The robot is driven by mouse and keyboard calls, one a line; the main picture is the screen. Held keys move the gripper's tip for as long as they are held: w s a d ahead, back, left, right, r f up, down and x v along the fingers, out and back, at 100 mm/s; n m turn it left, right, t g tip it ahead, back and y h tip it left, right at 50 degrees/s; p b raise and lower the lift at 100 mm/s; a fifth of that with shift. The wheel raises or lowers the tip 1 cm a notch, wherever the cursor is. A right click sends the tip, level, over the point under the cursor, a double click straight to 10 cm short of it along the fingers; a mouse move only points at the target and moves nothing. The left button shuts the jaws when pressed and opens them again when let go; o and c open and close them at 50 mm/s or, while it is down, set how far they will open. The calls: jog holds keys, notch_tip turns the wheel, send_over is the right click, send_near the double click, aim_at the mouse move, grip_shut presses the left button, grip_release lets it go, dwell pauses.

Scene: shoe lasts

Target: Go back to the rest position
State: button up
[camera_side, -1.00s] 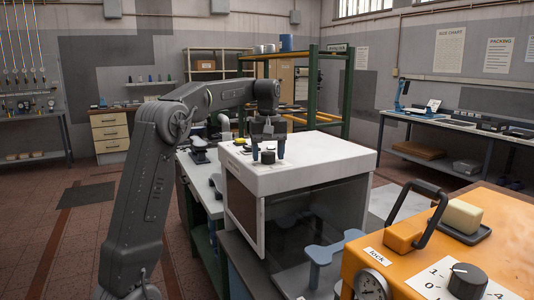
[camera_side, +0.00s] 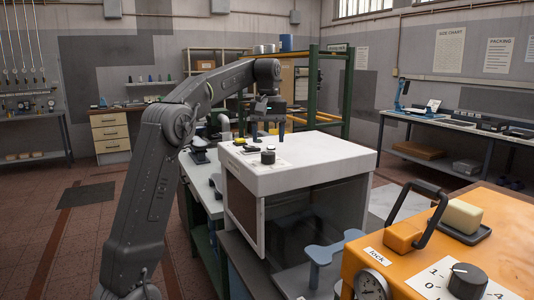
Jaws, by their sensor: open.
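A black knob (camera_side: 268,155) stands on a pale label on top of the white cabinet (camera_side: 310,158), just below and in front of the gripper. The fingertips look clear of the knob. Small yellow and dark pieces (camera_side: 242,143) lie on the cabinet top to the left of the gripper.
An orange case (camera_side: 480,222) with a dark handle (camera_side: 428,215), a dial and a knob (camera_side: 467,281) fills the right front. A green-posted rack (camera_side: 313,92) rises behind. Open floor lies at left.

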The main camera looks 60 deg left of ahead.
aim_at(268, 153)
jog(key=m, duration=0.2)
jog(key=r+m, duration=0.2)
jog(key=m, duration=0.1)
jog(key=shift+m, duration=0.3)
jog(key=m, duration=0.2)
jog(key=r+m, duration=0.1)
jog(key=m, duration=0.1)
jog(key=shift+r+m, duration=0.1)
jog(key=shift+m, duration=0.3)
jog(key=shift+f, duration=4.45)
jog(key=shift+c, duration=0.5)
